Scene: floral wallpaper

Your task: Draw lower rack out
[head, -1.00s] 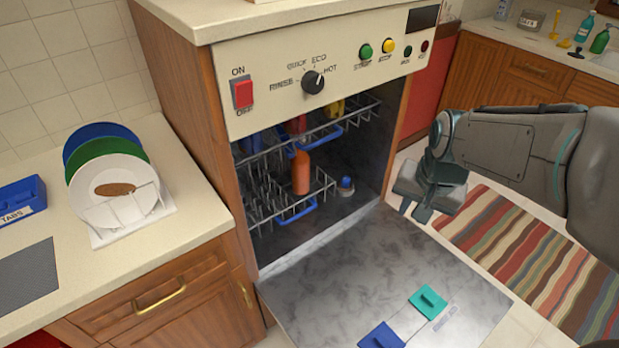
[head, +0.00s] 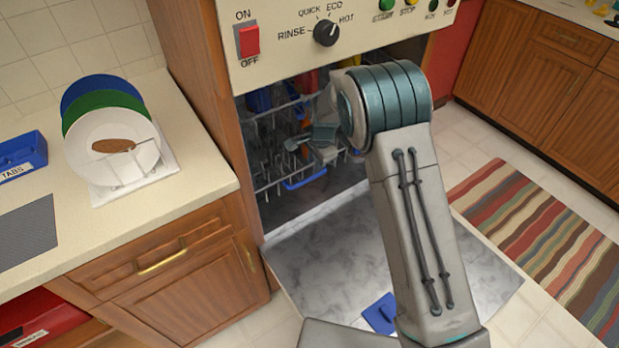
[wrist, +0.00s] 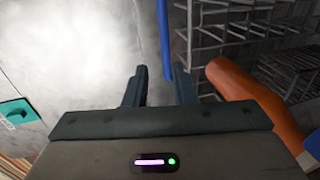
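The dishwasher's lower rack (head: 272,178) is a grey wire rack inside the open machine, with a blue handle (head: 305,180) along its front. My gripper (head: 308,148) reaches into the opening, above and close to that handle in the head view. In the wrist view my gripper (wrist: 160,72) is open, its two dark fingers apart. A blue bar (wrist: 164,38), seemingly the lower handle, lies ahead of the gap, nearer the right finger. Contact cannot be told. Rack wires (wrist: 240,40) show to its right.
The dishwasher door (head: 345,245) lies folded down below my arm. An orange bottle (wrist: 250,92) is close to the right finger. The upper rack (head: 265,112) is above the lower one. A counter with plates (head: 115,150) stands at left; a striped rug (head: 540,235) at right.

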